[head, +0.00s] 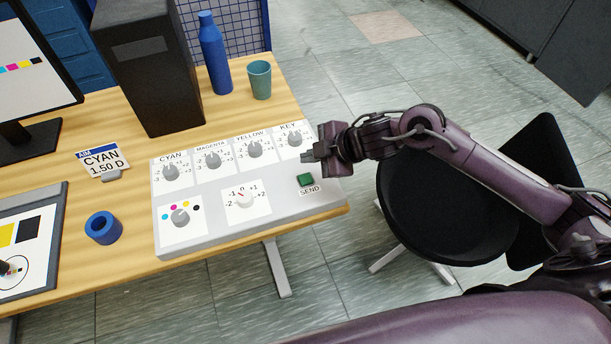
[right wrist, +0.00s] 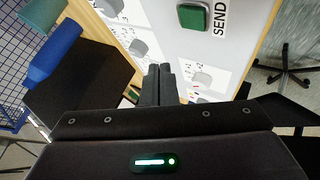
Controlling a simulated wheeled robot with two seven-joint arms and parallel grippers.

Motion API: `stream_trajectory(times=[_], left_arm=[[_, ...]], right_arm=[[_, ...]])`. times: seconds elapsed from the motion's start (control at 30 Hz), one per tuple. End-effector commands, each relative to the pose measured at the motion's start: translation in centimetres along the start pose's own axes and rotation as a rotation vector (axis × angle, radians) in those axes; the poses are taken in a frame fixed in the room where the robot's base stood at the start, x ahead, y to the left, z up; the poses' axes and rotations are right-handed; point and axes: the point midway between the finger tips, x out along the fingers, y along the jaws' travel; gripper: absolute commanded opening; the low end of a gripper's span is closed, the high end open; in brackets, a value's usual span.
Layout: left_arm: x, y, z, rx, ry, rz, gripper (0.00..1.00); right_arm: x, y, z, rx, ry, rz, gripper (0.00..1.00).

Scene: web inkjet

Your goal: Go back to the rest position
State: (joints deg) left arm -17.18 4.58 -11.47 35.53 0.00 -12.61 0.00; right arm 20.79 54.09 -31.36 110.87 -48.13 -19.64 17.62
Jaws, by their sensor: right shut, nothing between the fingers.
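My right gripper (head: 312,157) is shut and empty. It hovers over the right edge of the grey control panel (head: 215,226), near the KEY knob (head: 294,139) and behind the green SEND button (head: 305,180). In the right wrist view the shut fingers (right wrist: 159,82) point over the panel, with the green button (right wrist: 192,15) beyond them. My right arm reaches in from the right of the head view. My left gripper is not in view.
The wooden table (head: 130,230) carries a black computer tower (head: 150,70), a blue bottle (head: 213,55), a teal cup (head: 259,80), a blue ring (head: 103,228) and a CYAN 1.50 D sign (head: 102,160). A black chair (head: 440,210) stands beneath my right arm.

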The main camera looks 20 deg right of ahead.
Motion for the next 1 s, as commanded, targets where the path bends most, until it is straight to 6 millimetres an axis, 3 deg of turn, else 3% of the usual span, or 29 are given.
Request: stream_trajectory(times=[0.47, 0.57, 0.67, 0.73, 0.83, 1.0], left_arm=[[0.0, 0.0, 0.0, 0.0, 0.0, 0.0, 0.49], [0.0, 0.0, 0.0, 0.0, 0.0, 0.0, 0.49], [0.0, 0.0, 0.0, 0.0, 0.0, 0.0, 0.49], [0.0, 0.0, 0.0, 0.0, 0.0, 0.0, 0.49], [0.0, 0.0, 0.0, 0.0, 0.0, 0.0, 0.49], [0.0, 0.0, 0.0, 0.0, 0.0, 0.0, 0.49]], right_arm=[[0.0, 0.0, 0.0, 0.0, 0.0, 0.001, 0.0], [0.4, -0.4, -0.8, 0.011, 0.007, 0.016, 0.0], [1.3, -1.4, -3.0, 0.058, 0.014, 0.072, 0.0], [1.6, -2.3, -4.8, 0.133, 0.006, 0.135, 0.0], [0.8, -3.5, -6.0, 0.318, -0.052, 0.227, 0.0], [-2.1, -6.2, -3.9, 0.64, -0.221, 0.283, 0.0]])
